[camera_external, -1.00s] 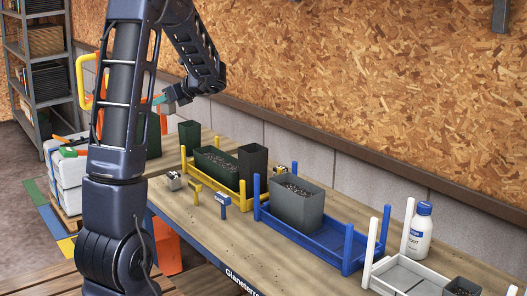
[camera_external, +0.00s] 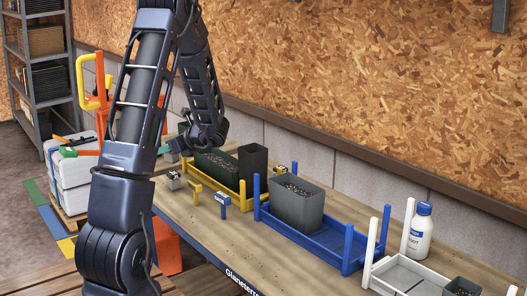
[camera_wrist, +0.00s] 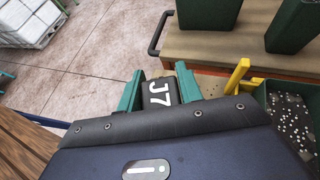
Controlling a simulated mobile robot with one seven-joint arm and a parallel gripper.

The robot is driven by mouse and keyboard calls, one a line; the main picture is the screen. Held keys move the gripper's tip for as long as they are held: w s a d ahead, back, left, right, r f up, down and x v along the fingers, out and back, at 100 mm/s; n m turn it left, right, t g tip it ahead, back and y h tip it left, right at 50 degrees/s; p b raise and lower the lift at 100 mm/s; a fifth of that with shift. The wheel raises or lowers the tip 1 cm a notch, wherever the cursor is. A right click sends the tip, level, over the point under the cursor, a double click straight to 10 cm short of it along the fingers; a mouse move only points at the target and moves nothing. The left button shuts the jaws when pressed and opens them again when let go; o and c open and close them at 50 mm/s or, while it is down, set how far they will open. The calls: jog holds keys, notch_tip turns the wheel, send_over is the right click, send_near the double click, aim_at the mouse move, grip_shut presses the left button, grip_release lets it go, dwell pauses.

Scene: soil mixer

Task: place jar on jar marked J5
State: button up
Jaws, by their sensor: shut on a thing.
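In the wrist view my gripper (camera_wrist: 158,84) has its two green fingers closed on either side of a dark block-like jar marked J7 (camera_wrist: 160,94). The floor and a bench end show beyond it, so the jar is held up in the air. In the external view the gripper is mostly hidden behind my arm near the far left end of the bench. A small grey and black item (camera_external: 174,182) stands on the bench near that end; its marking is too small to read. I see no readable J5 mark in either view.
A yellow rack (camera_external: 220,186) with dark green planters is beside my gripper. A blue rack (camera_external: 325,245) holds a grey soil-filled planter (camera_external: 297,205). A white tray (camera_external: 410,280) and white bottle (camera_external: 420,231) stand at right.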

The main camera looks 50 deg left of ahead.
aim_at(168, 157)
jog(key=shift+f, duration=1.75)
jog(key=shift+f, duration=0.15)
jog(key=o, duration=1)
jog(key=shift+r, duration=0.2)
jog(key=v, duration=1.2)
jog(key=shift+d, duration=0.15)
